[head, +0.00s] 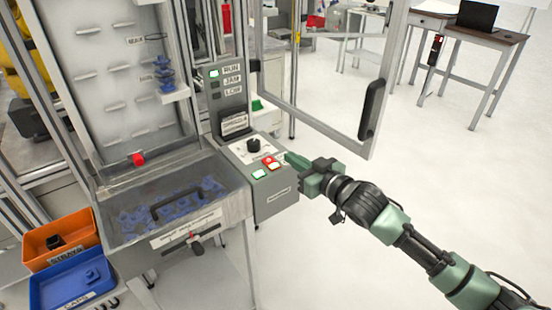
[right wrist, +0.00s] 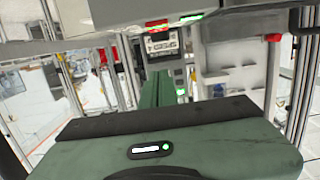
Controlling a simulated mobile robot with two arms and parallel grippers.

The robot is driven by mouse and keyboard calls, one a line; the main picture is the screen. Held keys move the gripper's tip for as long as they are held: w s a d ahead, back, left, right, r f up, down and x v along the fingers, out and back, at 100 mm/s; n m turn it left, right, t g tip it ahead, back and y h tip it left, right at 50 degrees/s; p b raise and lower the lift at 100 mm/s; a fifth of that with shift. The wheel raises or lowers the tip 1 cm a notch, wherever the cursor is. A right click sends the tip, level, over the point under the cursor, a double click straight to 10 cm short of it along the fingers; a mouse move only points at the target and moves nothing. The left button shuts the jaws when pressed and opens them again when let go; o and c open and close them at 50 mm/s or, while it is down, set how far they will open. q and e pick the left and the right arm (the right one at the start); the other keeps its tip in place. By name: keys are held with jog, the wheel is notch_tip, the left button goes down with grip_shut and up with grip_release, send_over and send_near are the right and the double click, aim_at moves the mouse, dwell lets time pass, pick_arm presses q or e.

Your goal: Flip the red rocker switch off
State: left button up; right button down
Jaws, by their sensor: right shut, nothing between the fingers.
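The red rocker switch (head: 269,161) is on the sloped top of a grey control box, and its rocker position is too small to tell. It also shows as a red patch at the top of the right wrist view (right wrist: 156,24), partly cut by a panel edge. My right gripper (head: 289,158) is shut and empty, its green fingers pointing left just to the right of the switch. I cannot tell whether the fingertips touch the panel. The shut fingers also show in the right wrist view (right wrist: 157,88). My left gripper is not in view.
An open framed door with a black handle (head: 372,108) stands behind my right arm. A clear-covered bin (head: 170,212) is left.

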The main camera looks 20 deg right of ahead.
jog(key=p, duration=0.1)
send_over(276, 165)
jog(key=shift+s+d+f, duration=0.1)
jog(key=shift+s+f, duration=0.15)
jog(key=shift+f, duration=0.1)
jog(key=f, duration=0.2)
jog(key=shift+w+f, duration=0.2)
jog(key=shift+f, duration=0.95)
